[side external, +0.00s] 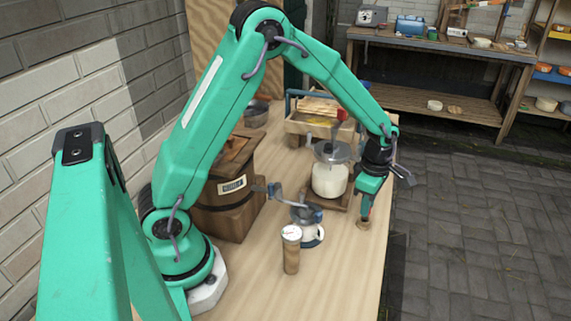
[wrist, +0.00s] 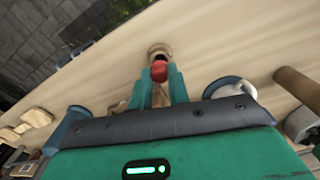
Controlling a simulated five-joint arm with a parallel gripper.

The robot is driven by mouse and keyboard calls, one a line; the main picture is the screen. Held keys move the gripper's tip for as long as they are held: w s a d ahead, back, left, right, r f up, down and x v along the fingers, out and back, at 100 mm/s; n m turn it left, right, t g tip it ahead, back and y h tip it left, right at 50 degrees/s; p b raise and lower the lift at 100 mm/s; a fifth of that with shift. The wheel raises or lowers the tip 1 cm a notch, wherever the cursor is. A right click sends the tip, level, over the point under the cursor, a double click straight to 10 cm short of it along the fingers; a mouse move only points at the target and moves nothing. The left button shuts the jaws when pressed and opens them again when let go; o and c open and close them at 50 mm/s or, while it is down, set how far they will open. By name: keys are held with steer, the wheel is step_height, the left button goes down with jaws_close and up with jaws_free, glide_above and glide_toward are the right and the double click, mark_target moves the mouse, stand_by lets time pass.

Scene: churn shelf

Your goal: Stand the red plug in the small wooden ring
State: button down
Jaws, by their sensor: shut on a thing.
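The red plug (wrist: 159,72) is between the two green fingers of my gripper (wrist: 158,84) in the wrist view, and the fingers are shut on it. The small wooden ring (wrist: 159,49) is just beyond the plug, with part of its dark opening showing. In the side view the ring (side external: 363,224) lies on the bench near its right edge. My gripper (side external: 366,210) points down directly above it, with the fingertips close to the ring. The plug is hidden in the side view. I cannot tell whether its lower end touches or enters the ring.
A glass churn (side external: 329,180) stands behind and left of my gripper. A wooden barrel (side external: 226,210) is farther left. The front right of the bench (side external: 345,285) is clear.

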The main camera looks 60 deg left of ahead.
steer(key=shift+f, duration=1.25)
stand_by(0.6)
steer(key=shift+r, duration=0.1)
stand_by(0.5)
steer(key=c, duration=1.3)
jaws_free()
steer(key=c, duration=0.3)
steer(key=shift+r, duration=0.1)
steer(key=shift+r, duration=3.5)
steer(key=shift+r, duration=0.1)
